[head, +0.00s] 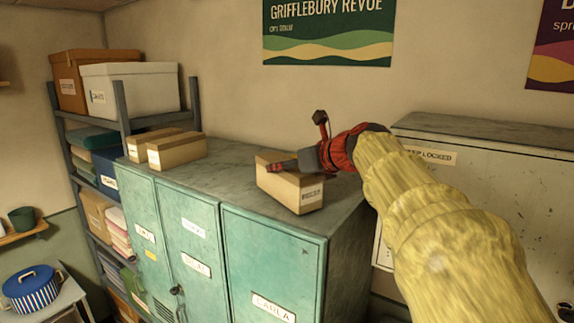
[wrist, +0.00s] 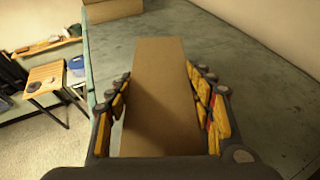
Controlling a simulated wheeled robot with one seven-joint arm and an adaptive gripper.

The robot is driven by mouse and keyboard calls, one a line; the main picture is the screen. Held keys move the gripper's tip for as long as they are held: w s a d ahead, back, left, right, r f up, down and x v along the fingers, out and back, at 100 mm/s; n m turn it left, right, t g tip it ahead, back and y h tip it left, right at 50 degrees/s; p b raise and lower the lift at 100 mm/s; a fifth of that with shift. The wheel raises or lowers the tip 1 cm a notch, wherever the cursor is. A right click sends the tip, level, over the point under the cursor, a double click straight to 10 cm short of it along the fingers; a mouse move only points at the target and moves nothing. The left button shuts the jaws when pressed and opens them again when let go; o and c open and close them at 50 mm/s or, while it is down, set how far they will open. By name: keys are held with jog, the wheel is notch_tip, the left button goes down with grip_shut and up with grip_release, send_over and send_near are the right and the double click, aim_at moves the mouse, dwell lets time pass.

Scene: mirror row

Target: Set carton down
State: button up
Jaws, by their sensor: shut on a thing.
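A tan, labelled carton (head: 296,188) is at the right end of the top of the green lockers (head: 270,165), near the front edge. My gripper (head: 298,155) reaches in from the right and is shut on it. In the wrist view the carton (wrist: 160,75) lies lengthwise between the two yellow-and-grey fingers of my gripper (wrist: 160,92), one along each long side. The carton looks level and at or just above the locker top; I cannot tell whether its underside touches. The fingers hide part of its sides.
Two similar cartons (head: 176,151) stand at the left end of the locker top, with bare surface between. A shelf rack (head: 125,105) with boxes stands farther left. A pale cabinet (head: 480,185) stands at right. Posters hang on the wall behind.

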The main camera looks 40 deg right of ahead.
jog(key=o, duration=0.9)
jog(key=shift+f, duration=0.2)
jog(key=o, duration=0.5)
jog(key=shift+r, duration=0.15)
